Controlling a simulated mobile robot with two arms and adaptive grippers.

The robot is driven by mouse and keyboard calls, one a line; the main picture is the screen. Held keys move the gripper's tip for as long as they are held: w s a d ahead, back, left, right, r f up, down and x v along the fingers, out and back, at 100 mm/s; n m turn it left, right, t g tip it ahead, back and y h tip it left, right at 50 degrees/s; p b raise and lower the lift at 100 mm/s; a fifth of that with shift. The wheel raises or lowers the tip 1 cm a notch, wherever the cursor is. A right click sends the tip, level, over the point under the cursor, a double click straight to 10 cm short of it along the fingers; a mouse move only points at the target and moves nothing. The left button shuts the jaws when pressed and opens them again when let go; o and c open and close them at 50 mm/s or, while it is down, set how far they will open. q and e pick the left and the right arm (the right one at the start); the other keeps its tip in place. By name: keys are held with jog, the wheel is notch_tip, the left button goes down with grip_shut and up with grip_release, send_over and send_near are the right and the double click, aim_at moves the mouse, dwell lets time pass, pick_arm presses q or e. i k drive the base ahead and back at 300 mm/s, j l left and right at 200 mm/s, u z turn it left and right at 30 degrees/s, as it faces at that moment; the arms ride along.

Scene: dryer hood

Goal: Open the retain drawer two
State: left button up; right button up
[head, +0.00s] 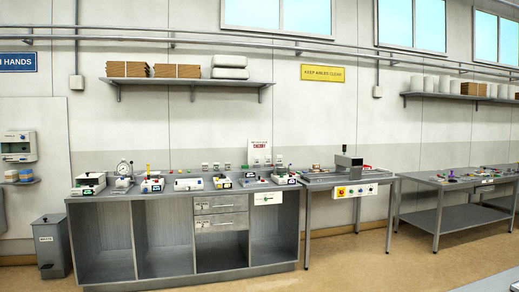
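Two grey drawers, an upper one (232,203) and a lower one (232,221), are stacked under the top of the grey lab bench (105,240). Both look closed and flush with the bench front. Each carries a small white label at its left, too small to read, so I cannot tell for sure which is retain drawer two. Handles show only faintly along the fronts. Below the drawers is an open bay. Neither of my grippers is in view.
Several small instruments stand along the bench top. A grey waste bin (50,246) stands left of the bench. A steel table (331,181) with a control panel adjoins it at right, and another table (455,183) stands farther right. The brown floor in front looks clear.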

aim_at(225, 222)
jog(key=i+j+u, duration=0.2)
jog(key=i+j, duration=0.4)
jog(key=i, duration=0.3)
jog(key=i+j, duration=0.15)
jog(key=i, duration=0.3)
jog(key=i+j, duration=0.2)
jog(key=i, duration=0.3)
jog(key=i+j, duration=0.15)
jog(key=i, duration=0.35)
jog(key=i+l+z, duration=0.25)
jog(key=i, duration=0.45)
jog(key=i+z, duration=0.2)
jog(key=i, duration=0.5)
jog(key=i+l+u, duration=0.65)
jog(key=i+l, duration=0.4)
